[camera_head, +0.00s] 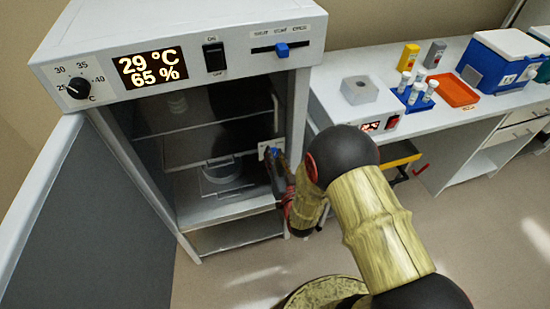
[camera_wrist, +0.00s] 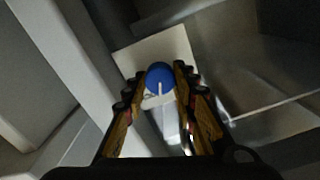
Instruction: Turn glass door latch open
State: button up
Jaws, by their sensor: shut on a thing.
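The glass door (camera_head: 200,125) is the see-through front of the white incubator, and shelves show behind it. It looks shut, though the glass edge is hard to make out. The latch has a blue knob (camera_wrist: 160,74) with a white pointer line, set on a pale plate (camera_wrist: 183,45). In the head view the latch plate (camera_head: 264,150) is at the door's right edge, and my gripper hides most of the knob. My gripper (camera_head: 278,168) is shut on the latch knob. In the wrist view its two fingertips (camera_wrist: 163,88) stand on either side of the knob.
The incubator panel has a lit display (camera_head: 150,68), a dial (camera_head: 78,88), a rocker switch (camera_head: 214,57) and a blue slider (camera_head: 282,50). A bench to the right holds a white device (camera_head: 350,108), a tube rack (camera_head: 412,97), an orange tray (camera_head: 455,90) and a blue cooler (camera_head: 490,65).

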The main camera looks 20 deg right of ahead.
jog(key=n+b, duration=0.2)
jog(key=n, duration=0.4)
jog(key=shift+n, duration=0.3)
jog(key=n+b, duration=0.2)
jog(key=n, duration=0.4)
jog(key=shift+a+b, duration=0.1)
jog(key=shift+b, duration=0.2)
jog(key=shift+n, duration=0.3)
jog(key=o, duration=1.2)
jog(key=shift+c, duration=0.2)
jog(key=s, duration=1.2)
jog(key=shift+f, duration=0.1)
